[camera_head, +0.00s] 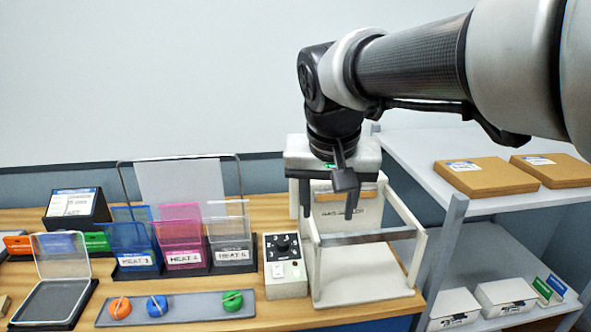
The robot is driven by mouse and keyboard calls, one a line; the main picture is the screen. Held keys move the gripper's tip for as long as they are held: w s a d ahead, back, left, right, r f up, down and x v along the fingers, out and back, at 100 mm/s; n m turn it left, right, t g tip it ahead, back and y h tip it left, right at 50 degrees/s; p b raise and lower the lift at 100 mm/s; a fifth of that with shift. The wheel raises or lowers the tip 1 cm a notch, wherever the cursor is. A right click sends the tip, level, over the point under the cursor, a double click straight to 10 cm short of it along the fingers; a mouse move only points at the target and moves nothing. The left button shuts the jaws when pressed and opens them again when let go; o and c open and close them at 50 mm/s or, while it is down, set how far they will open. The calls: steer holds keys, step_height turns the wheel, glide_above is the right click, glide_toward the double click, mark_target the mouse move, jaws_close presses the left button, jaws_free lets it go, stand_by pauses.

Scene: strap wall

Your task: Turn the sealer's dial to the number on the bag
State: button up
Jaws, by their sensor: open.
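The sealer's control box (286,275) is pale with a black round dial (283,244) on its upper face. A scale surrounds the dial, but its numbers and the pointer are too small to read. The white sealer body (350,228) stands just right of the box. My gripper (328,203) is open and empty, pointing down in front of the sealer body, above and to the right of the dial. Blue (128,236), pink (178,228) and clear grey (228,228) bags or sleeves stand in black holders with "HEAT" labels; their digits are hard to read.
A grey tray (190,307) holds orange (120,308), blue (157,306) and green (232,300) coils. A clear-lidded case (55,300) stands open at left. A metal frame (365,238) borders the sealer's right. White shelves (470,205) with brown boxes stand further right.

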steer(key=shift+s+d+r, duration=0.15)
steer(key=shift+s+d, duration=0.1)
steer(key=shift+s, duration=0.4)
steer(key=n+b, duration=0.1)
steer(key=b, duration=0.1)
glide_toward(282, 242)
steer(key=b+x, duration=0.1)
steer(key=x, duration=0.7)
steer(key=shift+w, duration=0.1)
steer(key=c, duration=1)
